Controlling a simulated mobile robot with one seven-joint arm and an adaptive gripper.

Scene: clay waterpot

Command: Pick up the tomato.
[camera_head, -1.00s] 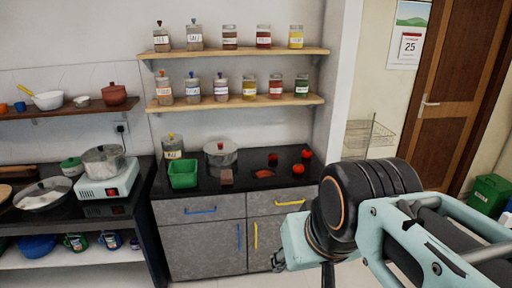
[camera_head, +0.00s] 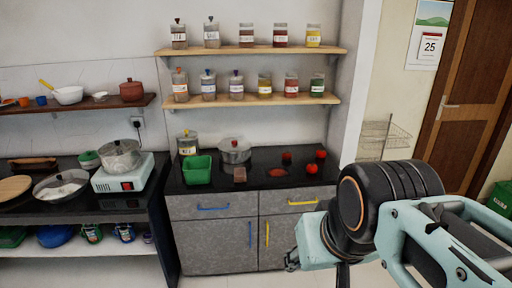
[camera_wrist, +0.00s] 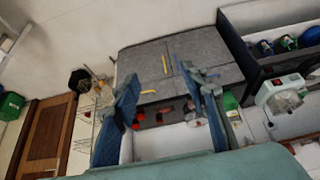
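A round red tomato (camera_head: 320,155) sits at the right end of the black counter (camera_head: 215,203). A second round red thing (camera_head: 311,168), also tomato-like, sits just in front of it. In the wrist view small red things (camera_wrist: 135,125) show beside the left finger; I cannot tell which is which. My gripper (camera_head: 292,260) hangs in front of the cabinet, low and well short of the counter. In the wrist view my gripper (camera_wrist: 162,80) has its two blue fingers spread wide, with nothing held between them.
Near the tomatoes are a dark red item (camera_head: 287,156) and a flat reddish piece (camera_head: 277,172). A pot (camera_head: 235,152), a green bin (camera_head: 197,170) and a brown block (camera_head: 240,174) stand farther left. Shelves of jars (camera_head: 250,98) hang above. A wire rack (camera_head: 384,135) is right.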

